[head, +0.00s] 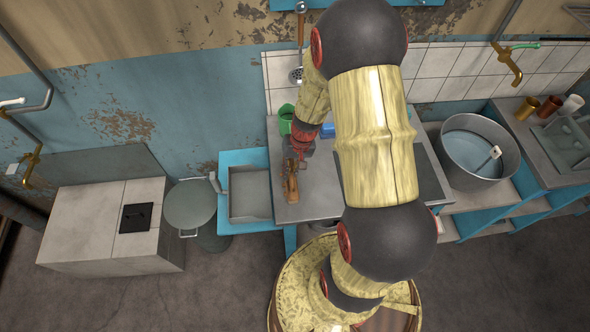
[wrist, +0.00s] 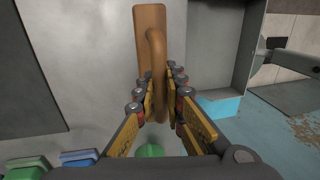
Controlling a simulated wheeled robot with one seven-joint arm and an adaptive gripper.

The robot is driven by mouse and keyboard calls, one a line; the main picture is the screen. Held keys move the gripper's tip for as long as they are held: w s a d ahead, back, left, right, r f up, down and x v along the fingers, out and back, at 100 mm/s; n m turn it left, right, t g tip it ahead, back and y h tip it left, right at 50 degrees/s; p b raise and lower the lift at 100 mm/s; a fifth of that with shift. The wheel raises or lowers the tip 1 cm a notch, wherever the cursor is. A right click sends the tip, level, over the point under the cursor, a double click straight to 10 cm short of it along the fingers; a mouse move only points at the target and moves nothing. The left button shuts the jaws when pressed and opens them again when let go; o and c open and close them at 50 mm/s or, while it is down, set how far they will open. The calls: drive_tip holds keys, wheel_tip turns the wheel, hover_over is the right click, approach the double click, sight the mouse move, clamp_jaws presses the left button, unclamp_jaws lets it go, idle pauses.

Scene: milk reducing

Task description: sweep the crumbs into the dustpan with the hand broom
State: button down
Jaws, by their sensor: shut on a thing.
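The hand broom (head: 291,184), a brown wooden block with an arched handle, is over the grey worktop. It also shows in the wrist view (wrist: 151,20), block away from me and handle between my fingers. My gripper (head: 299,152) is shut on the handle; its two yellow fingers (wrist: 161,90) stand on either side of it. The broom's underside is hidden, and I cannot tell whether it touches the worktop. I cannot make out crumbs or a clear dustpan in either view.
The grey worktop (head: 285,211) has a green container (head: 286,116) and a blue item (head: 328,131) near the wall. A grey square basin (head: 249,206) in a blue frame adjoins it on the left. A large metal pot (head: 448,146) stands to the right. My arm hides the worktop's middle.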

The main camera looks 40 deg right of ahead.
drive_tip(key=shift+w+a, duration=0.4)
drive_tip(key=shift+a, duration=0.25)
drive_tip(key=shift+w+a, duration=0.5)
drive_tip(key=shift+a, duration=0.25)
drive_tip(key=shift+w+a, duration=0.5)
drive_tip(key=shift+a, duration=0.25)
drive_tip(key=w+a, duration=0.1)
drive_tip(key=a, duration=0.2)
drive_tip(key=shift+w+a, duration=0.1)
drive_tip(key=shift+w, duration=0.3)
drive_tip(key=shift+p, duration=0.3)
wheel_tip(320, 180, up, 7)
drive_tip(key=p, duration=0.5)
